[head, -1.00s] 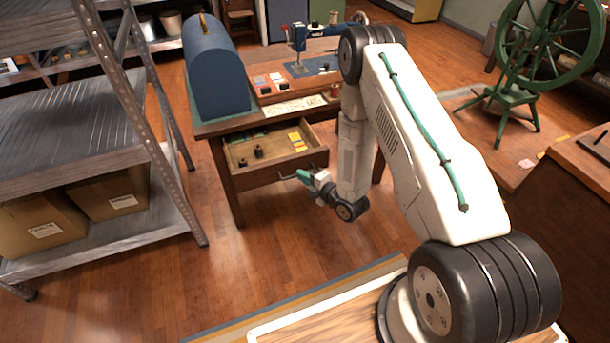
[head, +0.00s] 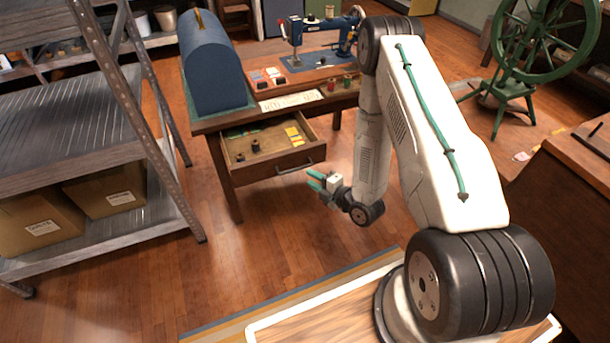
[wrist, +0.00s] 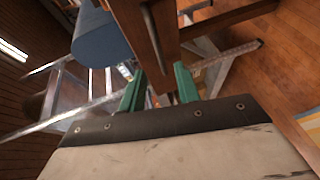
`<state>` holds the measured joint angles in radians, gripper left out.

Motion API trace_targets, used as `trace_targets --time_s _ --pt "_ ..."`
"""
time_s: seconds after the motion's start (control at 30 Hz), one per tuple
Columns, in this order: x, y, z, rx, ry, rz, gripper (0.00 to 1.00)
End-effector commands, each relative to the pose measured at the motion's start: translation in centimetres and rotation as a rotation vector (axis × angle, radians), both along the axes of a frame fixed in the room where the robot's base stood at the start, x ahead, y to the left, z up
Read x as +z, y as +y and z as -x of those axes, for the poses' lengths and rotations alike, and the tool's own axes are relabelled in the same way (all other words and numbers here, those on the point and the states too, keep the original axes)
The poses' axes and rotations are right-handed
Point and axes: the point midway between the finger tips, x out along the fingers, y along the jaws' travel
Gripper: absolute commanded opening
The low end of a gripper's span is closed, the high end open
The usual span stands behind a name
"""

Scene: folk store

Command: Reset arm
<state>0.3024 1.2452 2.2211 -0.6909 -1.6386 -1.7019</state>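My gripper (head: 316,180) has two green fingers and hangs in the air in front of the open drawer (head: 270,160), to the right of its handle and apart from it. In the wrist view the green fingers (wrist: 158,88) stand apart, with nothing visible held between them. My white arm is bent at the elbow, reaching forward and down from its base. The drawer belongs to a wooden sewing table and holds dark spools (head: 255,146) and small yellow items (head: 294,136).
A blue domed case (head: 213,65) and a blue sewing machine (head: 322,40) stand on the table. A grey metal shelf (head: 70,110) with cardboard boxes (head: 105,190) is at the left. A green spinning wheel (head: 545,45) is at the right. Wooden floor lies clear below the gripper.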

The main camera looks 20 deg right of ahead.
Motion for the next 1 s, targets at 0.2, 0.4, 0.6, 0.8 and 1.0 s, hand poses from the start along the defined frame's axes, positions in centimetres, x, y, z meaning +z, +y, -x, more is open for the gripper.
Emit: trace_targets --time_s 0.2,0.4,0.6,0.8,1.0 --pt "0.2 -0.5 1.3 0.001 0.001 -0.001 0.33" --pt "0.2 -0.4 1.3 0.002 0.001 0.0 0.33" --pt "0.2 -0.4 1.3 0.001 0.001 0.0 0.33" --pt "-1.0 -0.3 1.6 -0.006 0.09 -0.058 0.33" --pt "-7.6 -1.2 5.4 -0.125 0.574 -0.156 0.33"
